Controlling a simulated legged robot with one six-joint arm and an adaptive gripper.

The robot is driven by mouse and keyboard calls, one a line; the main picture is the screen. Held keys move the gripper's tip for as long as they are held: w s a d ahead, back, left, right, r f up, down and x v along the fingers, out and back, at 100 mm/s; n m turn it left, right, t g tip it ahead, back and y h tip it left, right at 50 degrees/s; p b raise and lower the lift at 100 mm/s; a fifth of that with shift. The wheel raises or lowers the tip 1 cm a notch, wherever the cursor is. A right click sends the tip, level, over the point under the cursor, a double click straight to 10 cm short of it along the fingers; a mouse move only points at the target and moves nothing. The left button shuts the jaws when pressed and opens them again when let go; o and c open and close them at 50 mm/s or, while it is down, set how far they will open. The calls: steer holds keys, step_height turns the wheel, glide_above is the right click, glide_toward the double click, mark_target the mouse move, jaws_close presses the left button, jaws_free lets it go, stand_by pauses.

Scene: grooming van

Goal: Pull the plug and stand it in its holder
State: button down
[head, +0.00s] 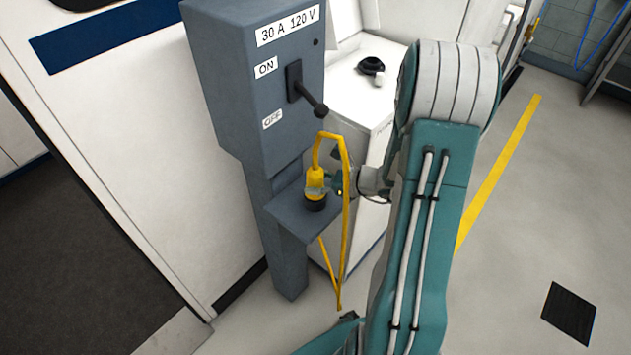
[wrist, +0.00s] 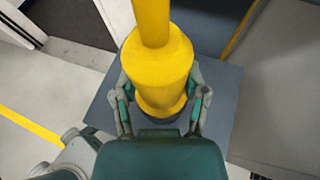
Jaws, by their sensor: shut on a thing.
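The yellow plug (head: 315,182) stands upright over the grey shelf of the power post, with a yellow cable looping up from its top. A short black cylinder (head: 316,204) is directly under it on the shelf; I cannot tell whether this is the holder or the plug's own lower end. My gripper (head: 326,188) reaches in from the right and is shut on the plug. In the wrist view the plug (wrist: 158,70) is between both fingers (wrist: 160,103), and its lower end is mostly hidden.
The grey power box (head: 235,85) carries a black lever (head: 305,90) slanting down, with ON and OFF labels. The shelf (head: 285,210) is narrow. A black round fitting (head: 371,65) is on the white surface behind. The cable (head: 346,230) hangs to the floor beside my arm.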

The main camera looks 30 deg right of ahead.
steer(key=shift+f, duration=0.4)
jaws_free()
stand_by(0.4)
steer(key=v, duration=1.2)
steer(key=shift+d, duration=0.1)
